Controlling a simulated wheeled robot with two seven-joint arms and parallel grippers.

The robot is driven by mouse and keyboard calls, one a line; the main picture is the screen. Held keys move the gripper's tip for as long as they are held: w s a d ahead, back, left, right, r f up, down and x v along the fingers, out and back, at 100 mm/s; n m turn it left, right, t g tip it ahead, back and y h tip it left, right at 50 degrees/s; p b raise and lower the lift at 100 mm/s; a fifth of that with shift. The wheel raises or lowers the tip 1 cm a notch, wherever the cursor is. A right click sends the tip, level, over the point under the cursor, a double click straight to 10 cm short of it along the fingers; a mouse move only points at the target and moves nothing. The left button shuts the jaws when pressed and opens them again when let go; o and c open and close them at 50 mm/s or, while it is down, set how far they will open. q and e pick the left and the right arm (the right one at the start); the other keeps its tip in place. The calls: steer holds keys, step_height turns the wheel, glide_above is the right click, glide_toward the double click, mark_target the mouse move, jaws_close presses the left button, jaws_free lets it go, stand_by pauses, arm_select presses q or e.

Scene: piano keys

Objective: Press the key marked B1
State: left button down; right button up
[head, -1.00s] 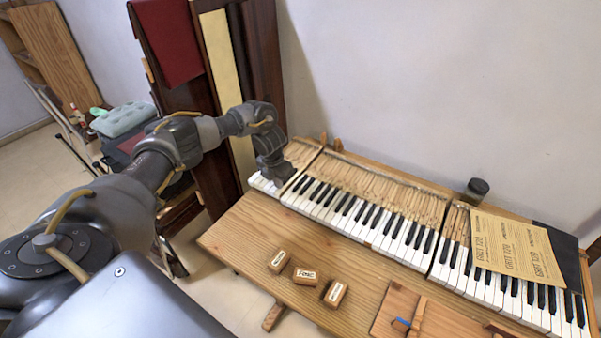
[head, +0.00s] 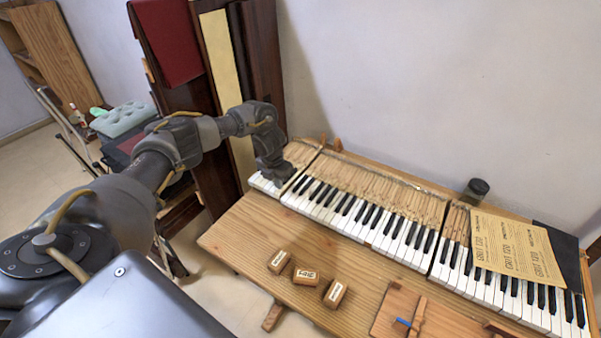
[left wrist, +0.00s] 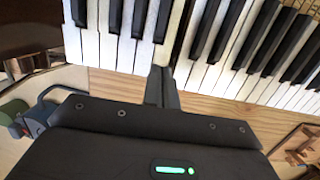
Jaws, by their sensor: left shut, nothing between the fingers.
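The piano keyboard (head: 352,207) runs from the far left to the right front, with white and black keys. No B1 mark is legible in either view. My left gripper (head: 278,180) is shut and empty, pointing down at the far left end of the keys. In the left wrist view its closed fingers (left wrist: 161,75) are at the front part of a white key (left wrist: 145,52), close to a dark gap between two key sections. I cannot tell whether the fingertips touch the key. The arm hides part of the keys in the head view. My right gripper is out of view.
Small labelled wooden blocks (head: 305,276) sit on the wooden ledge (head: 240,228) in front of the keys. A dark round jar (head: 477,187) stands behind. A dark wooden panel (head: 212,110) stands behind the arm.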

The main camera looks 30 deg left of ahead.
arm_select(q)
steer(key=shift+f, duration=0.1)
steer(key=shift+f+b, duration=1.1)
steer(key=shift+f, duration=0.1)
steer(key=shift+r, duration=0.1)
steer(key=shift+r, duration=0.1)
steer(key=shift+r+p, duration=1.25)
steer(key=shift+r, duration=0.2)
steer(key=shift+r, duration=0.15)
step_height(320, 180, up, 6)
steer(key=p, duration=0.4)
steer(key=shift+f, duration=0.2)
